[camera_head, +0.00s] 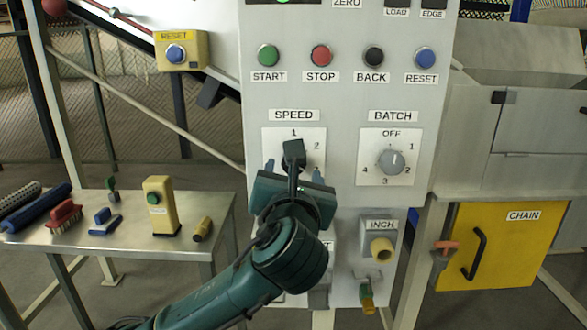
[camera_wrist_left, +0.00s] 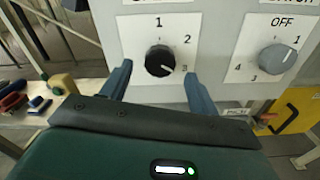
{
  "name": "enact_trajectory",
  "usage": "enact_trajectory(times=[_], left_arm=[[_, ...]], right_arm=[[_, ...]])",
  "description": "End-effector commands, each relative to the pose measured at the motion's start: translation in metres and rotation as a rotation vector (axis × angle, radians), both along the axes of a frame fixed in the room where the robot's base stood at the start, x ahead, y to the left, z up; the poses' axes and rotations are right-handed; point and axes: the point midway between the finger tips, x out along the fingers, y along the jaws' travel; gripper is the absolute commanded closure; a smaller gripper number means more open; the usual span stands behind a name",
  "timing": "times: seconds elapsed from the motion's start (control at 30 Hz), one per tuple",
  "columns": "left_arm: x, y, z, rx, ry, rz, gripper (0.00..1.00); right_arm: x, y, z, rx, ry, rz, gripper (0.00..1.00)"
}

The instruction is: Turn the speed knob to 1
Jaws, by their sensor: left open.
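The speed knob (camera_wrist_left: 160,60) is black and round on a white dial plate (camera_wrist_left: 158,28) marked 1, 2 and 3. In the left wrist view its pale pointer mark faces lower right, toward the 3. In the head view the plate (camera_head: 273,137) sits under the SPEED label (camera_head: 294,115), and my arm hides the knob. My left gripper (camera_head: 294,172) is open in front of the plate. In the left wrist view its fingers (camera_wrist_left: 159,72) stand on either side of the knob, with gaps. Contact is not visible. My right gripper is not in view.
The grey BATCH knob (camera_head: 391,161) is right of the speed dial. A row of buttons, including STOP (camera_head: 321,55), is above. A yellow INCH button (camera_head: 381,248) is below right. A metal table (camera_head: 130,248) with brushes and small items stands left.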

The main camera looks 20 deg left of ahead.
Motion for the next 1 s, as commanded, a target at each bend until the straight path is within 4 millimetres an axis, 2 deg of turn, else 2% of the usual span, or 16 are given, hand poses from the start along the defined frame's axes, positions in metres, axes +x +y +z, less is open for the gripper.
enact_trajectory(times=[0.1, 0.23, 0.6, 1.0], left_arm=[[0.019, 0.006, 0.000, -0.001, 0.000, 0.001, 0.40], [0.031, 0.009, 0.000, -0.001, -0.001, 0.001, 0.40], [0.036, 0.010, 0.000, -0.002, 0.000, -0.001, 0.40], [0.036, 0.010, 0.000, -0.002, 0.000, -0.001, 0.72]], right_arm=[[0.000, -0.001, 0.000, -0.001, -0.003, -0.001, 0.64], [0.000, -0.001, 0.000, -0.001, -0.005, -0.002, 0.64], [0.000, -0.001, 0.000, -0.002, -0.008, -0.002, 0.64], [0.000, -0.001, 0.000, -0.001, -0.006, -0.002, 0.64]])
